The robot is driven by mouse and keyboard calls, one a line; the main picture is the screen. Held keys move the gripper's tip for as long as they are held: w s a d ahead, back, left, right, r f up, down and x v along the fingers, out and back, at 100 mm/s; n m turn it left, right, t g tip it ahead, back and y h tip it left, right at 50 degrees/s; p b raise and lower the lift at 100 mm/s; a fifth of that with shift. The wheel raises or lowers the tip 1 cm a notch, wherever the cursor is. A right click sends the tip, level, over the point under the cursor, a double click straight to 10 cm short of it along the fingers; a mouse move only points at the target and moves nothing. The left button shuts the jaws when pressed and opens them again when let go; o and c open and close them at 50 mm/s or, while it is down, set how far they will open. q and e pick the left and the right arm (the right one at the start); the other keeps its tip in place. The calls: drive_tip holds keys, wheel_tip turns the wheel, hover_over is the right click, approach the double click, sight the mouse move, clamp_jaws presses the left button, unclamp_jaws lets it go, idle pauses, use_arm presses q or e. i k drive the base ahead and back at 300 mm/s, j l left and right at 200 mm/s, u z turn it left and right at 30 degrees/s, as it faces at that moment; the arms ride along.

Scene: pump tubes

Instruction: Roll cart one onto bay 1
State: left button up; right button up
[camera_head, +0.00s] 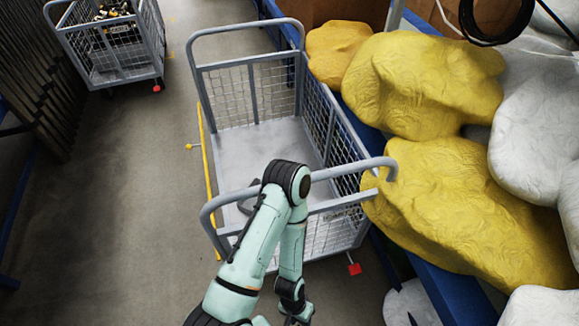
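A grey wire-mesh cart (268,141) stands in the middle, its floor bare apart from a small dark shape near the near end. I cannot read a number on it. My mint-green arm rises from the bottom and bends in front of the cart's near handle (340,172). This looks like my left arm; its gripper cannot be made out clearly, whether near the handle or at the bottom edge. My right gripper is not in view. A second mesh cart (112,50) stands at the upper left with dark and yellow items in it. No bay number is visible.
A dark slatted stack (40,75) stands at the far left. The floor (110,200) between is clear.

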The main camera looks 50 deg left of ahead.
sight(241, 153)
drive_tip(key=u, duration=1.6)
